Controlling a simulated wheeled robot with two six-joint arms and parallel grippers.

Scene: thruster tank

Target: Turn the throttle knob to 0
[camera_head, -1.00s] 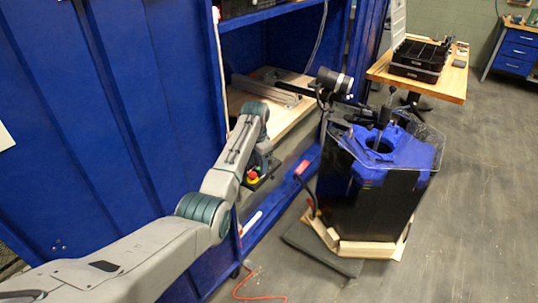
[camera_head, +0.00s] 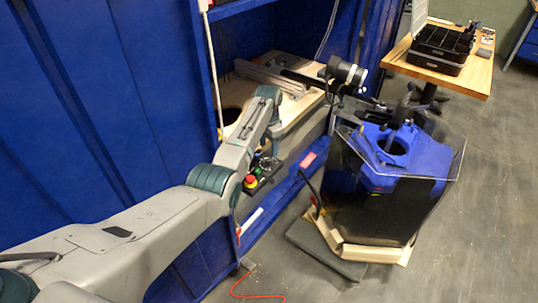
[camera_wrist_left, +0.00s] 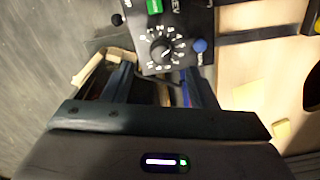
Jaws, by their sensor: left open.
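The throttle knob (camera_wrist_left: 161,50) is a round black knob on a dark control box (camera_wrist_left: 142,62), ringed by white numerals; its exact setting is too blurred to read. In the head view, the box (camera_head: 266,170) with its red button (camera_head: 250,181) sits at the shelf's front edge, partly behind my left arm. My left gripper (camera_wrist_left: 157,74) is open and empty, its two dark fingers spread on either side below the knob in the left wrist view. I see no contact with the knob. My right gripper is in neither view.
A blue button (camera_wrist_left: 199,46) and a green one (camera_wrist_left: 154,6) sit close to the knob. The black tank with a blue top (camera_head: 430,155) stands right of the shelf. A wooden table (camera_head: 470,78) is behind. Grey floor is clear at the right.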

